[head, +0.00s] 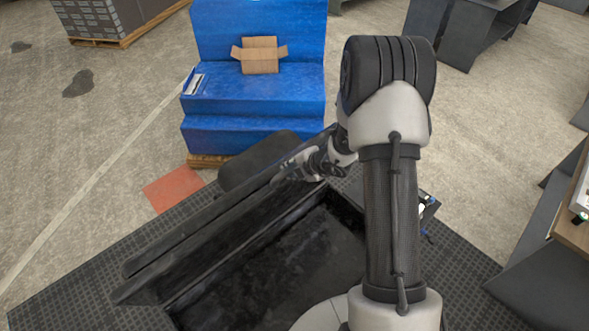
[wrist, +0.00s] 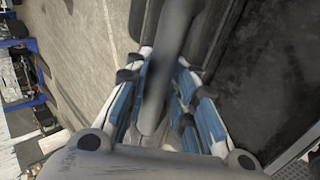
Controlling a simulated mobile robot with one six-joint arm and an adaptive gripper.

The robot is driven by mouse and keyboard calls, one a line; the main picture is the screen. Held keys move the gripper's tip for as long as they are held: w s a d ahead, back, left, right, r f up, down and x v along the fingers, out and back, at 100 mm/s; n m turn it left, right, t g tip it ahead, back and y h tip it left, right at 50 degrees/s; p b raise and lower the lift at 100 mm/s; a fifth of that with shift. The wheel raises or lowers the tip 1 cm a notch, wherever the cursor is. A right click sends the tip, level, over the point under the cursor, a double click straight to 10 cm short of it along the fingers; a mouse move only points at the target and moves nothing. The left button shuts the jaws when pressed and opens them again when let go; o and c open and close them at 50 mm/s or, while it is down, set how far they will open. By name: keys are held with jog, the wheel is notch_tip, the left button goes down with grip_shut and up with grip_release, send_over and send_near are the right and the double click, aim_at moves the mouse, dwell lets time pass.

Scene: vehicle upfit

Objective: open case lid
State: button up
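The black case (head: 290,262) lies in front of me with its dark interior open to view. Its long dark lid (head: 195,235) is raised and tilted along the left side of the opening. My gripper (head: 300,168) is at the lid's far end in the head view. In the wrist view, the blue-padded fingers (wrist: 165,68) lie on both sides of a dark bar, which looks like the lid's edge (wrist: 172,45). The bar fills much of the gap between them. I cannot tell whether both fingers press on it.
A blue stepped block (head: 255,95) with an open cardboard box (head: 260,55) stands beyond the case. A red floor patch (head: 172,190) lies left of it. A table (head: 578,205) stands at the right. The floor (head: 90,150) at the left is mostly clear.

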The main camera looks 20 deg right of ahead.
jog(key=o, duration=0.4)
jog(key=shift+f, duration=0.1)
jog(key=shift+c, duration=0.2)
jog(key=shift+s, duration=0.1)
jog(key=v, duration=1.2)
